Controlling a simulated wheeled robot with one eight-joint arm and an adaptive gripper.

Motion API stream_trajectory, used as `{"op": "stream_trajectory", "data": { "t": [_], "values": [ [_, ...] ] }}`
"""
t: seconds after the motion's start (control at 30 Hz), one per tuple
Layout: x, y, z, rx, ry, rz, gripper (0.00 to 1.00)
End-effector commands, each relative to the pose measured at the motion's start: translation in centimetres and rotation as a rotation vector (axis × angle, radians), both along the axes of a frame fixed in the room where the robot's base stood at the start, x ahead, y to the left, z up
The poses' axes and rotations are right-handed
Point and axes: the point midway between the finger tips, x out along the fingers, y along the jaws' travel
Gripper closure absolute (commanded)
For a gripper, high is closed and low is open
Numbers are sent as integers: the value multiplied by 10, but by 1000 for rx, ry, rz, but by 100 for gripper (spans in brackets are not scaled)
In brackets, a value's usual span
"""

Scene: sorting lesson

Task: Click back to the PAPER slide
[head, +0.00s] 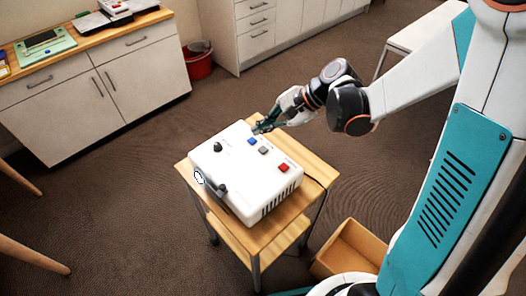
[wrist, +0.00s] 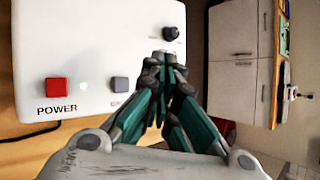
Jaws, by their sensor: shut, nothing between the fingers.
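A white projector-like box (head: 240,178) sits on a small wooden stand. Its top carries a blue button (head: 252,141), a grey button (head: 263,150) and a red button (head: 283,168). In the wrist view the red button (wrist: 57,90) is labelled POWER, and the grey button (wrist: 120,84) has a partly hidden label. My gripper (head: 258,128) is shut and empty at the box's back edge, close to the blue button. In the wrist view my gripper (wrist: 168,60) points over the box and hides the blue button. I cannot tell whether it touches. No projected slide is in view.
The wooden stand (head: 316,166) has a lower shelf. An open cardboard box (head: 350,250) is on the floor. A red bin (head: 198,62) stands by the cabinets.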

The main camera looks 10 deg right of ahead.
Motion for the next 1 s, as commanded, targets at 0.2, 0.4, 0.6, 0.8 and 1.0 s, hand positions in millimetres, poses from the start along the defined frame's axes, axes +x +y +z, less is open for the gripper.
{"op": "stream_trajectory", "data": {
  "t": [0.2,0.4,0.6,0.8,1.0],
  "values": [
    [0,0,-34,0,0,0,100],
    [0,0,-57,0,0,0,100],
    [0,0,-62,0,0,0,100],
    [0,0,-61,0,0,0,100],
    [0,0,-61,0,0,0,100]
  ]
}}
